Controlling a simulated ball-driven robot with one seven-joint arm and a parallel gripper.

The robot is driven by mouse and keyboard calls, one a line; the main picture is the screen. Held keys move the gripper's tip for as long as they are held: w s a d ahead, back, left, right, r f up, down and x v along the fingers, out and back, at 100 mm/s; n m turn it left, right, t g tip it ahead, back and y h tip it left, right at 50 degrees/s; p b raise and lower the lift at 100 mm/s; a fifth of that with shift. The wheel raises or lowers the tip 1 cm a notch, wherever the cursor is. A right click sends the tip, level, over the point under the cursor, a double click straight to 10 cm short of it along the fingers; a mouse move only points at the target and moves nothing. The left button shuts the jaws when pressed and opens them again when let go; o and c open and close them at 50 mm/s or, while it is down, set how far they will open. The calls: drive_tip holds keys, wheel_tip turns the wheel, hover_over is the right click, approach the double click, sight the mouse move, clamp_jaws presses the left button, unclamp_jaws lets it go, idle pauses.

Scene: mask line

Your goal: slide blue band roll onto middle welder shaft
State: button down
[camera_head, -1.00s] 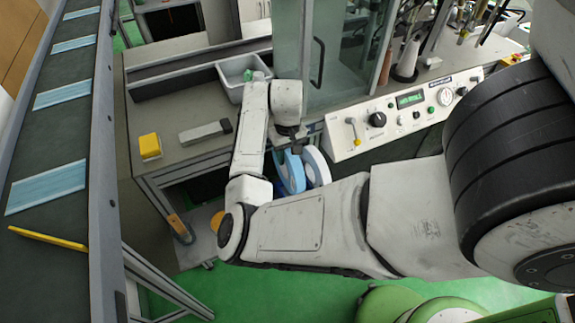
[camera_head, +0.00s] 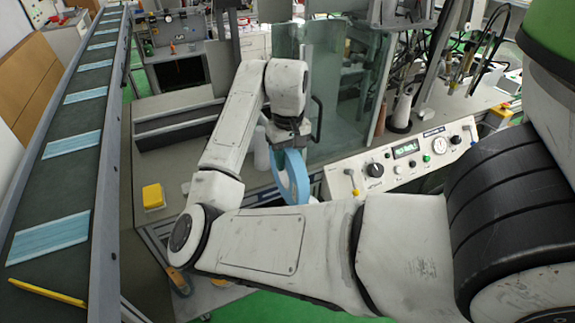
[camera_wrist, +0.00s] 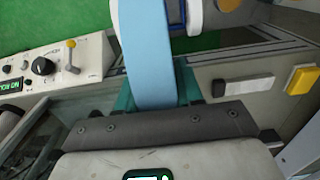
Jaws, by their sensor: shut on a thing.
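My gripper (camera_head: 287,146) is shut on the blue band roll (camera_head: 293,178), which hangs upright below it in front of the bench. In the wrist view the blue band roll (camera_wrist: 143,45) stands between the teal fingers of my gripper (camera_wrist: 156,92). A white ring-shaped part (camera_wrist: 195,14) shows behind the roll there; I cannot tell what it belongs to. The welder's control panel (camera_head: 405,160) is to the right of the roll. I cannot make out the middle welder shaft in either view.
A glass guard (camera_head: 325,75) stands behind my gripper. A yellow block (camera_head: 153,196) lies on the bench to the left. A conveyor with light-blue masks (camera_head: 68,146) runs along the far left. Fixtures and cables (camera_head: 490,50) stand at the back right.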

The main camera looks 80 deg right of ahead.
sight(299, 169)
drive_tip(key=shift+s+a+r+p, duration=0.2)
drive_tip(key=shift+r+p, duration=0.25)
drive_tip(key=shift+r, duration=0.15)
drive_tip(key=s+a+r+p, duration=0.1)
drive_tip(key=a+r+p, duration=0.1)
drive_tip(key=p, duration=0.1)
drive_tip(key=s+a+r+p, duration=0.1)
drive_tip(key=s+p, duration=0.1)
drive_tip(key=p, duration=0.1)
drive_tip(key=shift+s+a+r+p, duration=0.1)
drive_tip(key=shift+a+r+p, duration=0.25)
drive_tip(key=shift+a+r, duration=0.05)
drive_tip(key=shift+s+a, duration=0.15)
drive_tip(key=shift+a, duration=0.05)
drive_tip(key=shift+s+a+r, duration=0.5)
drive_tip(key=shift+a+r, duration=0.1)
drive_tip(key=w+a+f+n+b, duration=0.3)
drive_tip(key=w+a+f+n, duration=0.2)
drive_tip(key=w+a+f, duration=0.8)
drive_tip(key=w+a+f+n+b, duration=0.1)
drive_tip(key=w+a+f+n, duration=0.1)
drive_tip(key=a+f, duration=0.4)
drive_tip(key=w+a+f+n+b, duration=0.1)
drive_tip(key=w+a+f+n, duration=0.2)
drive_tip(key=a, duration=0.8)
wheel_tip(299, 169, down, 3)
drive_tip(key=shift+w+a+f+b, duration=0.2)
drive_tip(key=shift+w+b, duration=0.2)
drive_tip(key=shift+w, duration=0.8)
